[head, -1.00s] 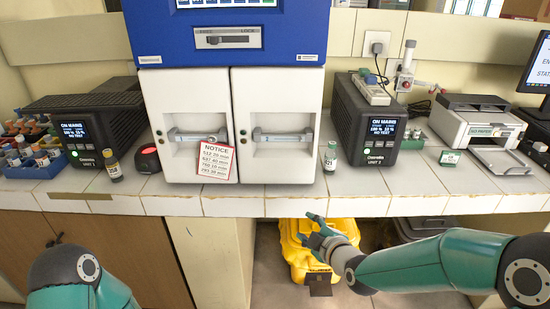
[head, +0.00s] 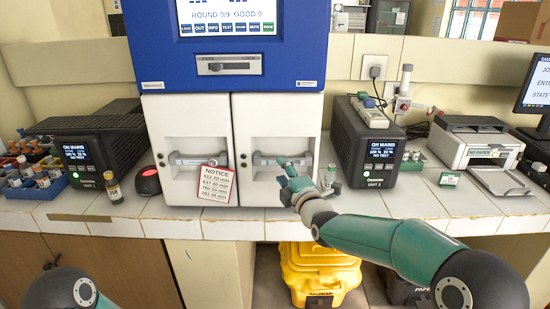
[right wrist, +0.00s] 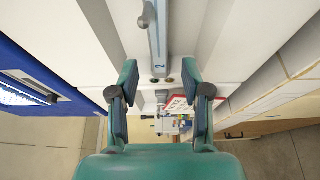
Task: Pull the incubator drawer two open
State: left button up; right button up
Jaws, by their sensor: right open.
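The incubator (head: 225,60) has a blue top and two white drawer fronts side by side, both shut. The right drawer front (head: 277,115) has a horizontal grey bar handle (head: 264,160); in the right wrist view this handle (right wrist: 158,40) bears the number 2. My right gripper (head: 288,180) is open in front of the right drawer and hides part of its handle. In the right wrist view, the fingers (right wrist: 160,75) are spread and empty, with the handle beyond their tips. My left gripper is out of view.
A notice card (head: 216,185) hangs at the left drawer's handle (head: 192,158). A small vial (head: 330,176) stands right of the incubator, near my right arm. A dark unit (head: 366,145) stands further right. A yellow container (head: 318,268) sits below the counter.

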aim_at(276, 164)
jog(key=shift+p+x, duration=0.85)
jog(key=shift+x, duration=2.25)
jog(key=shift+f, duration=0.1)
grip_shut()
